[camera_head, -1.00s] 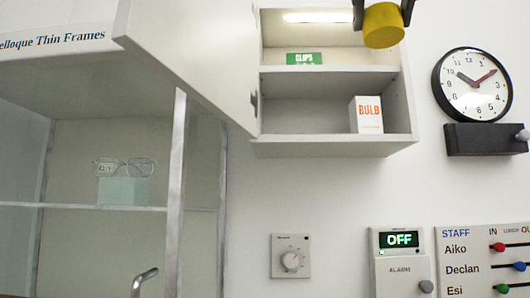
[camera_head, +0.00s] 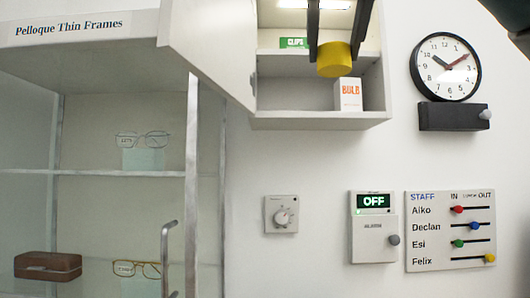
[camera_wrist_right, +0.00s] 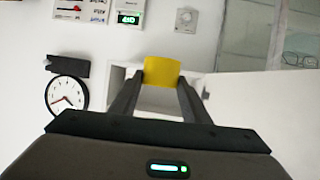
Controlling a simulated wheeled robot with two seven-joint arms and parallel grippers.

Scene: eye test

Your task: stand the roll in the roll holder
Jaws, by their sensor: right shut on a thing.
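The roll appears to be a plain yellow cylinder (camera_head: 334,61). My right gripper (camera_head: 335,48) comes down from the top of the head view and is shut on it, one dark finger at each side. The roll shows in front of the open wall cabinet, overlapping its middle shelf; how far from it I cannot tell. In the right wrist view the roll (camera_wrist_right: 161,72) sits between the tips of the gripper (camera_wrist_right: 163,82). I see no roll holder in these views. My left gripper is not in view.
The wall cabinet (camera_head: 320,123) has its door (camera_head: 210,45) swung open to the left. A bulb box (camera_head: 348,95) stands on its lower shelf. A clock (camera_head: 446,67), dial (camera_head: 282,214), alarm box (camera_head: 374,228) and staff board (camera_head: 450,231) hang on the wall. A glazed display case (camera_head: 90,190) stands left.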

